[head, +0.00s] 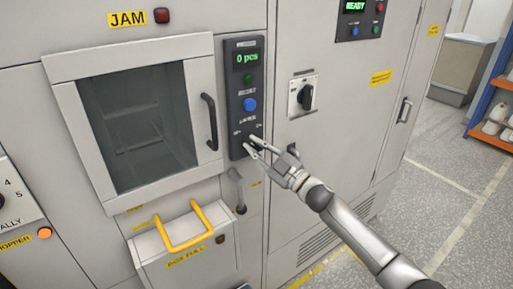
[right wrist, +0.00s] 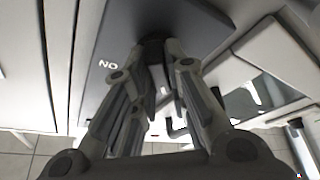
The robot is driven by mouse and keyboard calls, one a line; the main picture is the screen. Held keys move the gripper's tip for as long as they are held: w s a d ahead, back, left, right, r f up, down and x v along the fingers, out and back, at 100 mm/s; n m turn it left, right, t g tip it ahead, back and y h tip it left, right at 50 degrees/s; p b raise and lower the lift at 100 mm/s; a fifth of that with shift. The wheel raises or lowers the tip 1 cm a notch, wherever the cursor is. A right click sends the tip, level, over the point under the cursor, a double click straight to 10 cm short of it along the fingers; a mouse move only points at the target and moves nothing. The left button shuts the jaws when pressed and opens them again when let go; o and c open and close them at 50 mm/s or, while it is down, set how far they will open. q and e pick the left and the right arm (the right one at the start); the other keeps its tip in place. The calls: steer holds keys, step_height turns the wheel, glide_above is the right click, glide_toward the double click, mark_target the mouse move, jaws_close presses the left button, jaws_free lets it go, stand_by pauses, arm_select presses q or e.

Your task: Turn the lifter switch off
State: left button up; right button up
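The lifter switch is a dark knob at the bottom of the tall dark control panel (head: 243,75). In the head view my right gripper (head: 250,146) covers most of it. In the right wrist view the dark knob (right wrist: 152,45) shows between the fingertips of my right gripper (right wrist: 158,55), beside an upside-down ON mark (right wrist: 108,65). The fingers are on either side of the knob; whether they press on it cannot be told. The knob's pointing direction is hidden. My left gripper is not in view.
Above the switch are a blue button (head: 249,105) and a green display reading 0 pcs (head: 247,57). A windowed door (head: 190,80) with a dark handle (head: 210,121) is on the left. A larger rotary switch (head: 305,96) is to the right. A yellow-handled bin (head: 184,236) juts out below.

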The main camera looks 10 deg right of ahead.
steer(key=o, duration=0.5)
steer(key=shift+c, duration=0.2)
steer(key=v, duration=1.2)
steer(key=shift+f, duration=0.15)
